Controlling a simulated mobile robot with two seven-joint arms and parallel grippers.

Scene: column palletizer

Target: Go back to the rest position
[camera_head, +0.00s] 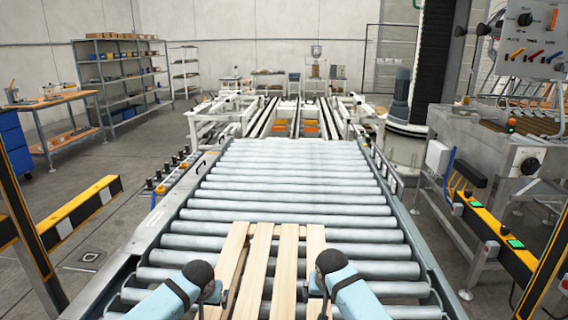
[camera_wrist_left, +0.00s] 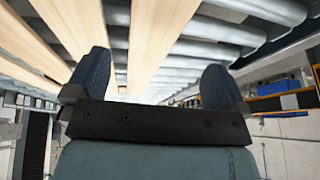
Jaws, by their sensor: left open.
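My left arm comes in from the bottom left in the head view, with its gripper (camera_head: 213,292) low beside the left wooden boards. In the left wrist view the left gripper (camera_wrist_left: 155,82) has two dark fingers spread wide apart, with nothing between them. My right gripper (camera_head: 320,288) is at the right side of the boards in the head view; its fingers are too small and hidden to read. Several pale wooden boards (camera_head: 288,255) lie lengthwise on the roller conveyor (camera_head: 295,190). The boards also show beyond the fingers in the left wrist view (camera_wrist_left: 155,40).
The rollers ahead of the boards are empty. Yellow-black barriers (camera_head: 80,212) stand at left, and a control panel (camera_head: 535,40) and machine at right. A shelf (camera_head: 120,75) and a workbench (camera_head: 60,125) stand at the back left. Conveyor rails flank both sides.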

